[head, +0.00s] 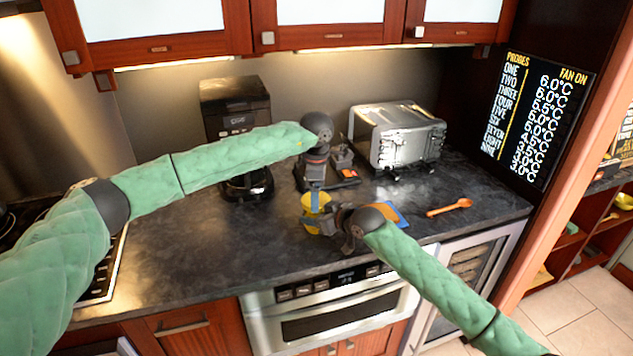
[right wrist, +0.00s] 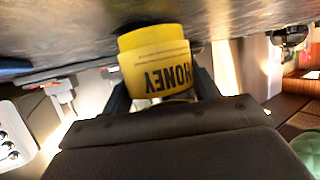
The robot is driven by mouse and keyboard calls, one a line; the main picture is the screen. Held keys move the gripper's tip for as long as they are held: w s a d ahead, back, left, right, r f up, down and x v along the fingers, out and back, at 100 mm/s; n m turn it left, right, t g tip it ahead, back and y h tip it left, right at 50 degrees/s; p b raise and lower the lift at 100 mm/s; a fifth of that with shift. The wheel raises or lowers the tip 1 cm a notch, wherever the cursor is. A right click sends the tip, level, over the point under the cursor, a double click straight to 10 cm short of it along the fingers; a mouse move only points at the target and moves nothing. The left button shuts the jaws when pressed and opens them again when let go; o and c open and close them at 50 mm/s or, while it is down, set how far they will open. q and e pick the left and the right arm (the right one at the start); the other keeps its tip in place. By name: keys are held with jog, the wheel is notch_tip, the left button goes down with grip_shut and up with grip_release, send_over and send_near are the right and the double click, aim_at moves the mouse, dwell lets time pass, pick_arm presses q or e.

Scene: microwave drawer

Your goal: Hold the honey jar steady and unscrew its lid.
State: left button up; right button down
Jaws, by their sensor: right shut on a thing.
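The honey jar (head: 316,202) is yellow and stands near the front middle of the counter in the head view. In the right wrist view the honey jar (right wrist: 160,70) shows its HONEY label upside down. My right gripper (head: 320,224) comes in from the front right and is shut on the jar, with a dark finger on each side of it. My left gripper (head: 315,185) points down from above at the jar's top. Its fingertips and the lid are too small and covered to tell whether it grips the lid.
A black coffee maker (head: 236,115) stands at the back left, a silver toaster (head: 398,135) at the back right. A dark device (head: 345,172) sits behind the jar. An orange spoon (head: 450,207) and a blue item (head: 397,213) lie to the right. The counter left of the jar is clear.

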pick_arm(q)
jog(key=shift+f, duration=0.6)
jog(key=shift+c, duration=0.4)
jog(key=c, duration=0.7)
jog(key=o, duration=1.1)
jog(key=shift+c, duration=0.2)
jog(key=shift+r, duration=0.15)
jog(key=shift+r, duration=2.15)
pick_arm(e)
jog(key=shift+c, duration=1.5)
grip_release()
